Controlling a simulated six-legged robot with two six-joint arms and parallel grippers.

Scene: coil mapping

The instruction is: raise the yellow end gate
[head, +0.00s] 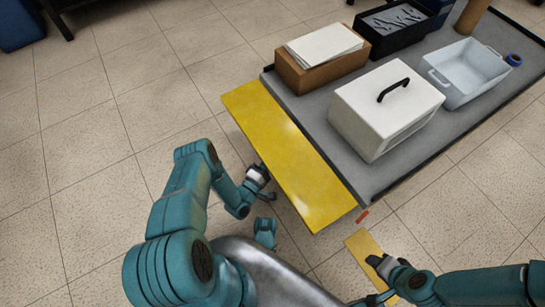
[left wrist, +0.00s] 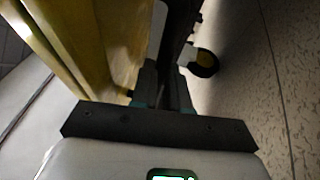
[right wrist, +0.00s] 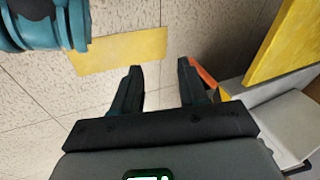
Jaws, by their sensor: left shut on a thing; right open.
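The yellow end gate (head: 285,152) is a wide flat panel along the near-left end of a grey cart (head: 312,112). It also shows at the left in the left wrist view (left wrist: 75,45) and at the upper right in the right wrist view (right wrist: 292,40). My left gripper (head: 266,180) is at the gate's outer edge. In the left wrist view its fingers (left wrist: 166,92) are closed on a dark bar beside the gate; the exact contact is in shadow. My right gripper (head: 388,265) is open and empty, near the gate's lower corner; its fingers (right wrist: 160,75) are apart.
A flat yellow plate (head: 362,252) lies on the floor by my right gripper. A small orange-red piece (head: 362,216) shows at the cart's corner. The cart carries a white case (head: 385,105), a brown box (head: 318,75) and a clear tub (head: 468,75).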

